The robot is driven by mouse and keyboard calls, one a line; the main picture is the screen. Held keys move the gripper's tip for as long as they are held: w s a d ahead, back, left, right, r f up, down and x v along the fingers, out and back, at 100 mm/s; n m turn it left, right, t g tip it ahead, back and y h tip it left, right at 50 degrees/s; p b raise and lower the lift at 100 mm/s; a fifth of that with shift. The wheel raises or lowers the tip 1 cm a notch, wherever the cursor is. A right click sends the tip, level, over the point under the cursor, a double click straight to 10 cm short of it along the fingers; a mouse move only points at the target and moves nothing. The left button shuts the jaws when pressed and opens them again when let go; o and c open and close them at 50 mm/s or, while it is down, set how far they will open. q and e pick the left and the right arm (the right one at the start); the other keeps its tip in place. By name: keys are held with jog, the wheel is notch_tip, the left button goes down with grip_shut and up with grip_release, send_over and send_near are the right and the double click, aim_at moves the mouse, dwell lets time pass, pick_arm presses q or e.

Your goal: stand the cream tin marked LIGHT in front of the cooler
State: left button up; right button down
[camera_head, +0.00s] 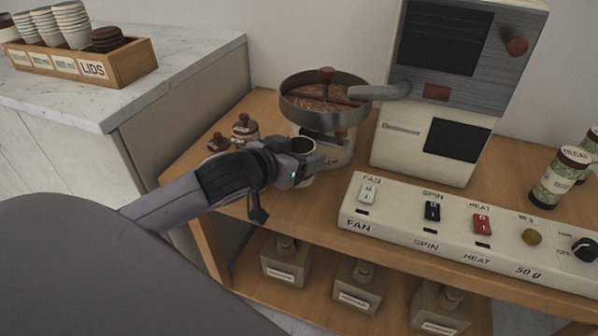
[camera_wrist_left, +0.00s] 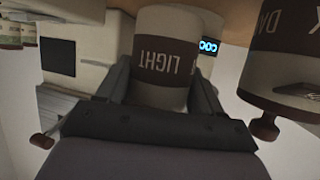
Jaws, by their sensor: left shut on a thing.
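The cream tin marked LIGHT (camera_wrist_left: 165,60) has a brown band and is held between the fingers of my left gripper (camera_wrist_left: 160,90), which is shut on it. I cannot tell whether the tin's bottom touches the wooden top. My right gripper is not in view.
A lidded tin (camera_head: 245,130) and a brown lid (camera_head: 219,142) are left of the cooler; the wrist view shows a tin marked DARK (camera_wrist_left: 285,70) nearby. A switch panel (camera_head: 400,214) is to the right. The roaster (camera_head: 400,150) stands behind. Jars (camera_head: 285,262) fill the lower shelf.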

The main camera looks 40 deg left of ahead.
pick_arm(q)
jog(key=shift+f+b, duration=0.45)
jog(key=shift+f, duration=1.3)
jog(key=shift+f, duration=0.15)
jog(key=o, duration=1)
jog(key=p+v, duration=0.1)
jog(key=v, duration=0.8)
jog(key=shift+s, duration=0.1)
jog(key=shift+r+p+v, duration=0.2)
jog(key=shift+p+v, duration=1.25)
jog(key=shift+p, duration=0.5)
